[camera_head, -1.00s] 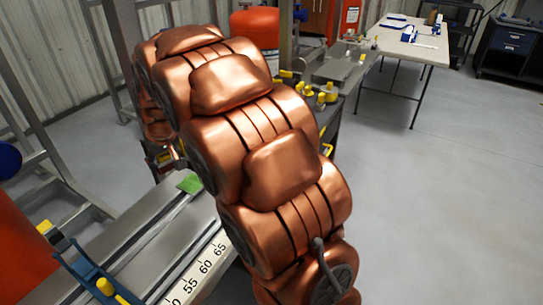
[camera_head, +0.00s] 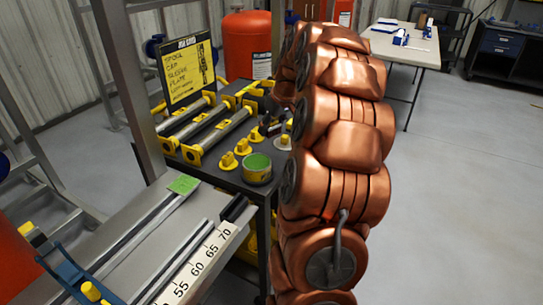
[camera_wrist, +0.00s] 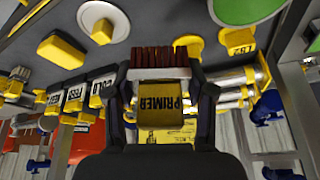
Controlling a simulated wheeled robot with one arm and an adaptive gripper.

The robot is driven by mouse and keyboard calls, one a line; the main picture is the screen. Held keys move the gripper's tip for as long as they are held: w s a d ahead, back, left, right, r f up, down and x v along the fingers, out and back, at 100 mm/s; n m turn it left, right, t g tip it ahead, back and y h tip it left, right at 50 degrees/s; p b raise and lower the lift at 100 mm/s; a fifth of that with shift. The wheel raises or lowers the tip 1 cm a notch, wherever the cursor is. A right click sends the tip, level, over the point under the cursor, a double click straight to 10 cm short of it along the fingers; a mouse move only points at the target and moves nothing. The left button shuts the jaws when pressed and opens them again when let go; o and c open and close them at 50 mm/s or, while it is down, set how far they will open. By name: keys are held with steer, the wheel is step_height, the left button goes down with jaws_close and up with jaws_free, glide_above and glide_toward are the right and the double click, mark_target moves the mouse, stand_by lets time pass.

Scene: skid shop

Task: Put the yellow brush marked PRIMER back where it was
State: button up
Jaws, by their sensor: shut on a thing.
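The yellow brush (camera_wrist: 160,103) marked PRIMER is between the two dark fingers of my gripper (camera_wrist: 161,78) in the wrist view. Its label reads upside down, and its reddish-brown bristles (camera_wrist: 160,57) point to the top of the picture. My gripper is shut on it. The dark tabletop (camera_wrist: 150,30) lies beyond the bristles; I cannot tell whether they touch it. In the head view the dark work table (camera_head: 222,178) stands left of my arm, which hides part of it. I cannot make out the brush's label there.
A can with a green top (camera_head: 257,168) stands near the table's front edge, with small yellow pieces (camera_head: 229,160) beside it. Metal tubes in yellow holders (camera_head: 222,133) lie behind. A yellow sign (camera_head: 188,70) and a red tank (camera_head: 248,45) stand farther back. A ruled rail (camera_head: 205,258) is at front left.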

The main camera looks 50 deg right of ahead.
mark_target(271, 158)
step_height(271, 158, down, 9)
steer(key=shift+a+f+p, duration=0.1)
steer(key=shift+p, duration=0.2)
steer(key=shift+f, duration=0.1)
steer(key=o, duration=0.9)
steer(key=shift+o, duration=0.2)
